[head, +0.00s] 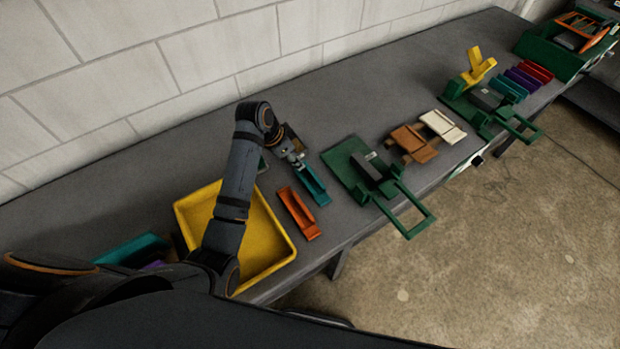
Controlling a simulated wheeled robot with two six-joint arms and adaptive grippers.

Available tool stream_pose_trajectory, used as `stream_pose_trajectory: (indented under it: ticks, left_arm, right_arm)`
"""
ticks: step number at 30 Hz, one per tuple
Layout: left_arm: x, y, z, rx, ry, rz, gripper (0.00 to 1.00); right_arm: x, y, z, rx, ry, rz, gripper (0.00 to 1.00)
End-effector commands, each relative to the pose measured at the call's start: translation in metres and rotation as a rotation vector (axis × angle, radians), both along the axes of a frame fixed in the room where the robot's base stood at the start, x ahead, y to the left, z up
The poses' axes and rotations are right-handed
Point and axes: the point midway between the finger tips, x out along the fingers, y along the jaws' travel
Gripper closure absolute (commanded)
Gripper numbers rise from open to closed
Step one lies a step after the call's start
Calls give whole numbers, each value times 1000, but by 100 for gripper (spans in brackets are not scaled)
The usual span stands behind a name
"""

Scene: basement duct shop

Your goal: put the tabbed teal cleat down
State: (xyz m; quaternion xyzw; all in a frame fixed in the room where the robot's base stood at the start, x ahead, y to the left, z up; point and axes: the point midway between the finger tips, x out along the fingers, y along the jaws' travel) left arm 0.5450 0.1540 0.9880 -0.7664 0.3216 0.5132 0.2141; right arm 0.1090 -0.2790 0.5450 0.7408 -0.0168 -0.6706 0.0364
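A teal cleat (313,187), a narrow channel-shaped piece, is near the middle of the head view, roughly parallel to an orange cleat (298,213) at its lower left. My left gripper (297,160) is at the teal cleat's upper end, and its fingertips appear to meet that end. The fingers are too small and partly hidden to show whether they are closed on it. I cannot tell whether the cleat rests on the grey bench (300,100) or is just above it. No tab can be made out. My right gripper is not in view.
A yellow tray (277,262) lies under my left arm. A green fixture with a handle (408,212) stands right of the teal cleat. Brown (414,143) and cream (442,126) pieces lie beyond it. The bench behind, toward the block wall, is mostly clear.

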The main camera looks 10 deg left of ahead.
Motion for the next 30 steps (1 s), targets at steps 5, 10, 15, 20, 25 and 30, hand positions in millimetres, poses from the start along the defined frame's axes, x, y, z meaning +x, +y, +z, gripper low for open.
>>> stream_pose_trajectory:
  ticks: [5,10,15,20,25,30]
  left_arm:
    - [13,-6,-25,0,4,0,64]
    - [17,-10,-39,-1,1,0,64]
    - [17,-10,-40,1,1,0,64]
    - [17,-10,-40,1,1,0,84]
    - [17,-10,-40,1,1,0,100]
    - [17,-10,-40,1,1,0,100]
  right_arm:
    - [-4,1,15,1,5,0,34]
    - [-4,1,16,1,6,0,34]
    - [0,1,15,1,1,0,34]
    - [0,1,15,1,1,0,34]
    - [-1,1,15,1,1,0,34]
    - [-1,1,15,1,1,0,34]
